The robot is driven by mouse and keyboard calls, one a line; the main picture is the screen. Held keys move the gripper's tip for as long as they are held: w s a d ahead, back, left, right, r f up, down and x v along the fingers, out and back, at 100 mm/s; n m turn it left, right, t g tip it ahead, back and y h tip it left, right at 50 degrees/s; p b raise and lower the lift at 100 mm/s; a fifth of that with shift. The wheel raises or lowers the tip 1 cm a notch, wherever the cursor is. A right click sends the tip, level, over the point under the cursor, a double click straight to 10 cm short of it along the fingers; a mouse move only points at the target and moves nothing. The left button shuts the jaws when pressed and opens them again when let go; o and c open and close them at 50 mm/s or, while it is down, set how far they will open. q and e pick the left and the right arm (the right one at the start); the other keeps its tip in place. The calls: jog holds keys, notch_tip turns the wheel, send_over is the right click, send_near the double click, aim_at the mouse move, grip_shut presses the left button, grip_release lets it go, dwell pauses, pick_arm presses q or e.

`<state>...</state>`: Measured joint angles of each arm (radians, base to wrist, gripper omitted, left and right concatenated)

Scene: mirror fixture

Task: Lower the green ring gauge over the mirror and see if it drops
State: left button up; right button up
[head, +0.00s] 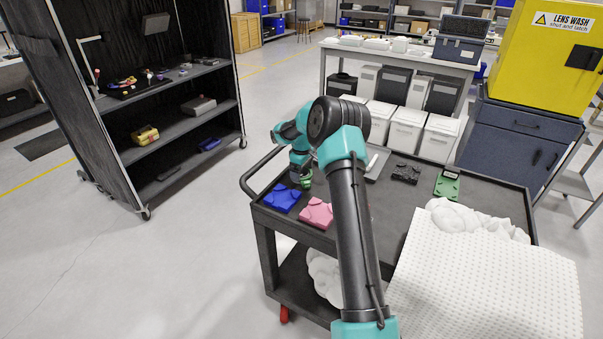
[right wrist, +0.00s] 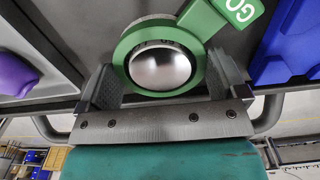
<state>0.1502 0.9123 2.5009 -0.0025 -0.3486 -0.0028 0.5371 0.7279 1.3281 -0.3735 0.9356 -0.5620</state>
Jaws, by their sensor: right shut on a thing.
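In the right wrist view, the green ring gauge (right wrist: 128,50) has a handle marked "GO" reaching to the upper right. It sits between the two fingers of my right gripper (right wrist: 163,82), which is shut on it. The shiny domed mirror (right wrist: 160,68) shows through the ring's opening, with a dark gap around it. I cannot tell whether the ring is around the mirror or above it. In the head view, my right gripper (head: 301,176) is low over the cart's left end, with a bit of green below it. My left gripper is not in view.
On the dark cart (head: 380,207) are a blue plate (head: 281,197), a pink plate (head: 316,212), a black part (head: 406,173) and a green fixture (head: 447,185). A white dotted sheet (head: 490,285) covers the front right. White bins (head: 406,130) stand behind.

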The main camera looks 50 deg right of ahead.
aim_at(302, 172)
jog(key=shift+r, duration=0.2)
dwell(0.3)
jog(key=shift+r, duration=2.95)
jog(key=shift+r, duration=0.1)
